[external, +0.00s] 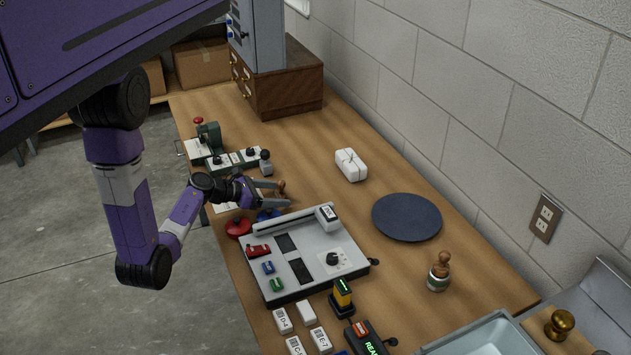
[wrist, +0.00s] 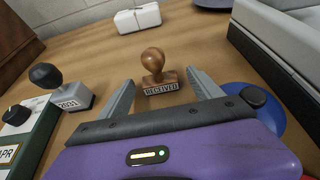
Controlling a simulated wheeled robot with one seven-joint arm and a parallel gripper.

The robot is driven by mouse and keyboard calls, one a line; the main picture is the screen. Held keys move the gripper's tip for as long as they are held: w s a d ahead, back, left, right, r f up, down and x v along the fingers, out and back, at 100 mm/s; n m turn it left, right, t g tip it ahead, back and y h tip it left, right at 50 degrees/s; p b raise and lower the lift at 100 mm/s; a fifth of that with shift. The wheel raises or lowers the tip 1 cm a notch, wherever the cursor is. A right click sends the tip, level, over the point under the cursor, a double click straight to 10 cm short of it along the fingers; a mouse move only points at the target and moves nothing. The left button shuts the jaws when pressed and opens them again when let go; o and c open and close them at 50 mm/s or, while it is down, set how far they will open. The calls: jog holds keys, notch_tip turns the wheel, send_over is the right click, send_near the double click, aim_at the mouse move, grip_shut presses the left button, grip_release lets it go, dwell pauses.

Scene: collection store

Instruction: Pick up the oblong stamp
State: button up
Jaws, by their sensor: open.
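The oblong stamp (wrist: 158,79) has a round wooden knob, a wooden base and a label reading RECEIVED. It stands upright on the table, between and just ahead of the open fingertips of my gripper (wrist: 157,88) in the wrist view. In the external view my gripper (external: 276,193) is low over the table, with the stamp (external: 281,187) at its fingers, mostly hidden. I cannot tell whether the fingers touch it.
A black-knobbed stamp (wrist: 68,87) marked 2031 stands to the left. A grey console (external: 272,270) lies close on the right, with a blue round object (wrist: 262,103) beside my gripper. A white tied parcel (external: 351,165) sits beyond. The table between parcel and stamp is clear.

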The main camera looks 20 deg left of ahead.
jog(key=shift+w+d, duration=0.1)
jog(key=shift+c, duration=0.2)
jog(key=c, duration=1.4)
